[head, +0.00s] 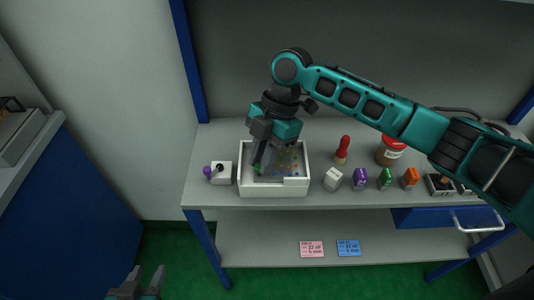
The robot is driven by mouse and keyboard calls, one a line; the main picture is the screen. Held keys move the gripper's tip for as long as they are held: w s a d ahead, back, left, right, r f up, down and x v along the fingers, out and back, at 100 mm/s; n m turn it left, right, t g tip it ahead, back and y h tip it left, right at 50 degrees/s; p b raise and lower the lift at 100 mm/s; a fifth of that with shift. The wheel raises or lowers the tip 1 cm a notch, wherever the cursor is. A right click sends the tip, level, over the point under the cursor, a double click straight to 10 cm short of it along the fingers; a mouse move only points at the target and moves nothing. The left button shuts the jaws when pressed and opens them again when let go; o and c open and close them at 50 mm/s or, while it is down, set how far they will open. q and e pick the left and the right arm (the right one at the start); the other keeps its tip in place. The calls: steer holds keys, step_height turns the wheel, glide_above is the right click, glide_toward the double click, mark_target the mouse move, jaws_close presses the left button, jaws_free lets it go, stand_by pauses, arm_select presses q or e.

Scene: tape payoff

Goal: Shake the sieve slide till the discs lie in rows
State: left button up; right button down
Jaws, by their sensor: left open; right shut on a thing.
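A white open-topped box (245,189) stands on the bench, with several small coloured discs (289,167) scattered on its grey inner floor, some orange and some blue. Whether they form rows is too small to tell. My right gripper (258,166) reaches down into the box's left part and is shut on a small green piece (258,171), probably the sieve slide's grip. The gripper hides most of that piece and the box's back left corner. My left gripper (148,281) is open and empty, low at the bottom left, away from the bench.
A white block with a purple knob (221,173) stands left of the box. Right of it are a red handled tool (343,149), a red-lidded jar (391,152) and white, purple, green and orange blocks. Two cards (312,249) lie on the lower shelf.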

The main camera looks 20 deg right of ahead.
steer(key=c, duration=1.2)
jaws_free()
steer(key=shift+c, duration=0.2)
steer(key=shift+r, duration=0.1)
steer(key=v, duration=0.7)
steer(key=shift+r, duration=0.15)
steer(key=shift+w+d, duration=0.1)
